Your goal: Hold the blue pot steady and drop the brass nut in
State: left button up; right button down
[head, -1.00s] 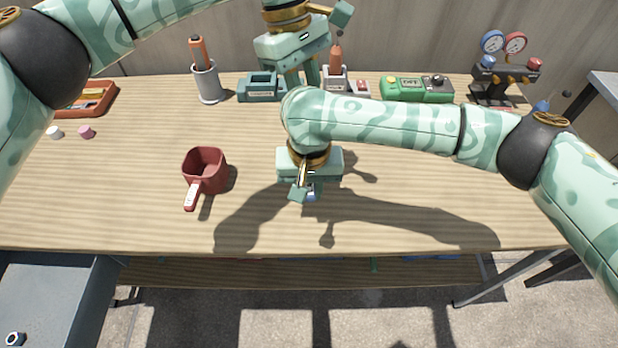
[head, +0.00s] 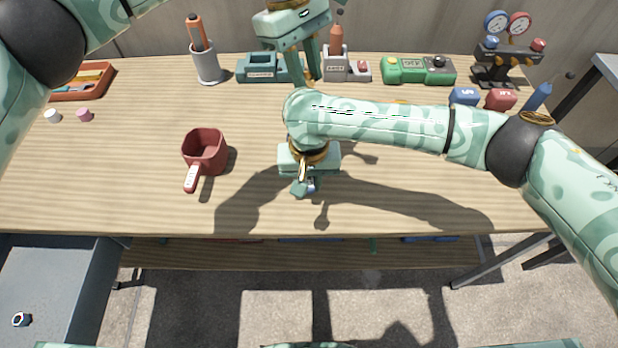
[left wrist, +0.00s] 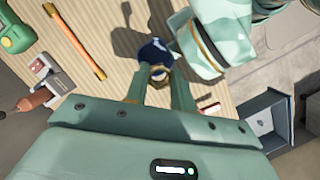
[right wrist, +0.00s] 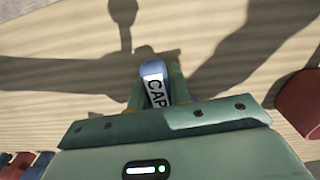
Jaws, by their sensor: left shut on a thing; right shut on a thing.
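My left gripper (head: 308,72) is above the table behind my right forearm. Its fingers are shut on the brass nut (left wrist: 158,75), seen between the fingertips in the left wrist view. The blue pot (left wrist: 154,52) shows just past the nut in that view; I cannot tell the height gap between them. My right gripper (head: 308,186) is shut on the blue pot's handle (right wrist: 153,80), which has a white label with black letters. In the head view my right arm hides most of the pot.
A red pot with a handle (head: 205,150) stands to the left. Along the back are a tool cup (head: 207,68), a teal holder (head: 256,68), a green meter (head: 418,71) and gauges (head: 508,50). A small nut (head: 21,319) lies on the grey surface at lower left.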

jog(key=shift+f, duration=0.1)
jog(key=shift+f, duration=0.25)
jog(key=c, duration=1.2)
grip_release()
jog(key=c, duration=0.9)
pick_arm(q)
notch_tip(320, 180, down, 14)
